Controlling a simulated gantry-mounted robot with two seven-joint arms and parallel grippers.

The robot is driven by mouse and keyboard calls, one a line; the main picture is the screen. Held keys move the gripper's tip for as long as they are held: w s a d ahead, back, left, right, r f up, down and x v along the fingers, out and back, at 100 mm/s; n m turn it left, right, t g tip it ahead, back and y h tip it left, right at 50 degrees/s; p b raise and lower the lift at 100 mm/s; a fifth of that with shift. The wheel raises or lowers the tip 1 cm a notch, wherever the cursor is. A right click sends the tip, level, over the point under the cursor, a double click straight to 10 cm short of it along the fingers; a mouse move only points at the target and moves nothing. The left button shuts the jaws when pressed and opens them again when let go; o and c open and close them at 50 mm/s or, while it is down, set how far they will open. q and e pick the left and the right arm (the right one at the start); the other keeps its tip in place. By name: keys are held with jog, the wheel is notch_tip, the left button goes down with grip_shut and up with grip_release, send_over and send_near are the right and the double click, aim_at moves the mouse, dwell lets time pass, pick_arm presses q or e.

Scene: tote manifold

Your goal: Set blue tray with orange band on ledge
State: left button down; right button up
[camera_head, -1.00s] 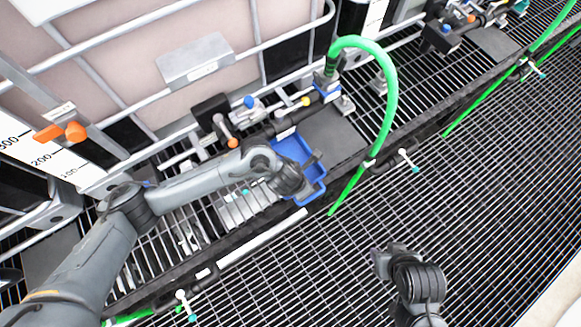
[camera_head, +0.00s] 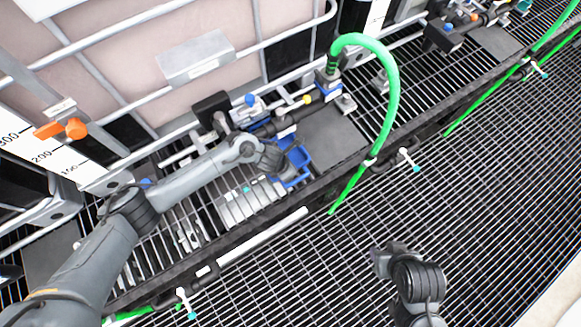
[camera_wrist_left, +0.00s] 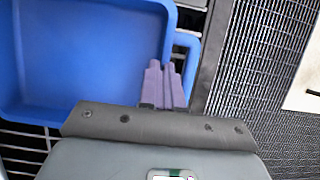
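The blue tray (camera_head: 299,158) is over the grated ledge (camera_head: 165,235), below the tote's valve fittings. My left arm hides much of it in the head view. In the left wrist view the tray (camera_wrist_left: 90,55) fills the upper left, with a handle loop on its right side. My left gripper (camera_wrist_left: 164,72) has its purple fingers close together on the tray's right wall by this handle; it also shows in the head view (camera_head: 286,172). No orange band shows. Whether the tray touches the ledge is unclear. My right gripper (camera_head: 382,262) is over the floor grating, away from the tray; its fingers are unclear.
A green hose (camera_head: 388,95) arches from a fitting right of the tray. A valve with a blue knob (camera_head: 250,102) and a black pipe (camera_head: 300,112) are just behind the tray. A dark plate (camera_head: 335,135) lies on the ledge to the right. The floor grating (camera_head: 480,210) is clear.

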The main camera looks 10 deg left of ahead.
pick_arm(q)
jog(key=shift+w+f, duration=0.15)
jog(key=shift+f, duration=0.1)
jog(key=shift+w+a, duration=0.1)
jog(key=shift+a, duration=0.05)
jog(key=shift+f, duration=0.1)
jog(key=c, duration=1.3)
grip_release()
jog(key=shift+c, duration=0.2)
